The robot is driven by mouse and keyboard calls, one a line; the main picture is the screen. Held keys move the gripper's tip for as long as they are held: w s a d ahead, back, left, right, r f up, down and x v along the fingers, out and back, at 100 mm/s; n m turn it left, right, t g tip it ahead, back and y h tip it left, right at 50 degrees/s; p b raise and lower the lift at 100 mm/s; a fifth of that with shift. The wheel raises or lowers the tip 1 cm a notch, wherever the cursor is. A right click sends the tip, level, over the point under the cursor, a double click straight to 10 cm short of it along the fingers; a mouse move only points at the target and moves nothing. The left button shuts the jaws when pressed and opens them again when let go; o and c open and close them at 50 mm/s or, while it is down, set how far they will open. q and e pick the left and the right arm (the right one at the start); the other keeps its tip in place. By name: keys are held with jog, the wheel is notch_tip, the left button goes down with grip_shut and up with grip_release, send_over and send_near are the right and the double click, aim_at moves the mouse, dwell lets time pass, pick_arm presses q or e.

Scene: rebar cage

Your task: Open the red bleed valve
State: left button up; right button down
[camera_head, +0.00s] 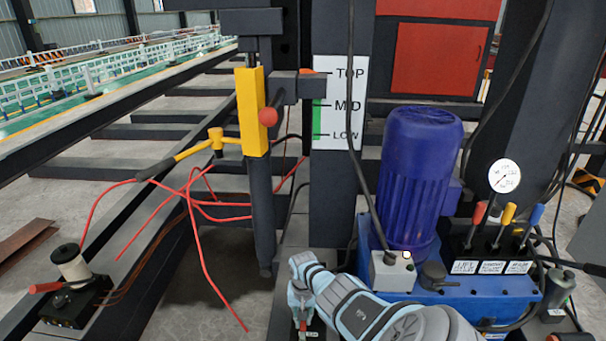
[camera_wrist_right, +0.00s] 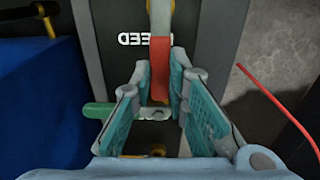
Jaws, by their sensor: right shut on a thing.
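My left gripper is not in view.
A green lever (camera_wrist_right: 98,110) lies just left of the fingers. The blue pump motor (camera_head: 418,180) and its blue tank (camera_head: 440,300) stand right of the arm. A yellow post (camera_head: 250,110) with loose red hoses (camera_head: 200,250) stands left. Coloured control levers (camera_head: 508,213) are at right.

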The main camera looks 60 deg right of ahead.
jog(key=c, duration=1.6)
grip_release()
jog(key=shift+o, duration=0.2)
jog(key=shift+r, duration=0.1)
jog(key=shift+w+d+r, duration=0.1)
jog(key=shift+r, duration=0.2)
notch_tip(320, 180, up, 11)
jog(key=shift+r, duration=0.2)
